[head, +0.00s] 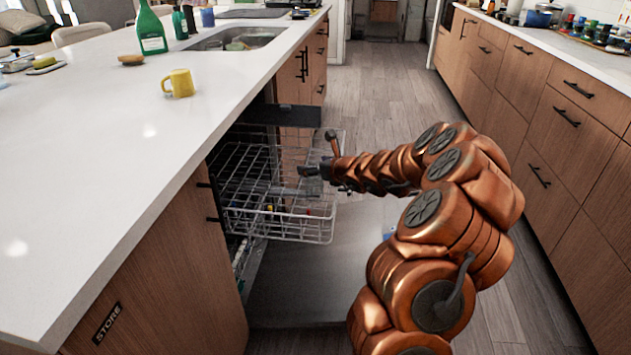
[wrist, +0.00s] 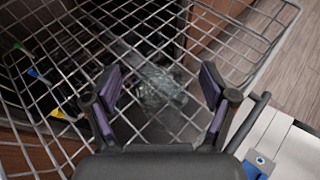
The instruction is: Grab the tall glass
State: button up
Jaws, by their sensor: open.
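My gripper (head: 314,172) is over the pulled-out wire rack of the dishwasher in the head view. In the wrist view my gripper (wrist: 160,88) is open, with its two dark, purple-padded fingers spread apart. A clear, see-through glass (wrist: 158,86) shows between and beyond the fingers, among the rack wires. Its outline is faint, so I cannot tell its exact height or tilt, nor whether it is in or below the rack. Nothing is held. I cannot make out the glass in the head view.
The wire rack (head: 290,236) stands out from the island over the open dishwasher door (head: 310,290). The white countertop (head: 90,150) holds a yellow mug (head: 178,83), a green bottle (head: 151,28) and a sink (head: 238,38). Wooden drawers (head: 545,120) line the right side; floor lies between.

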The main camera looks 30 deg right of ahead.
grip_shut()
dwell(0.6)
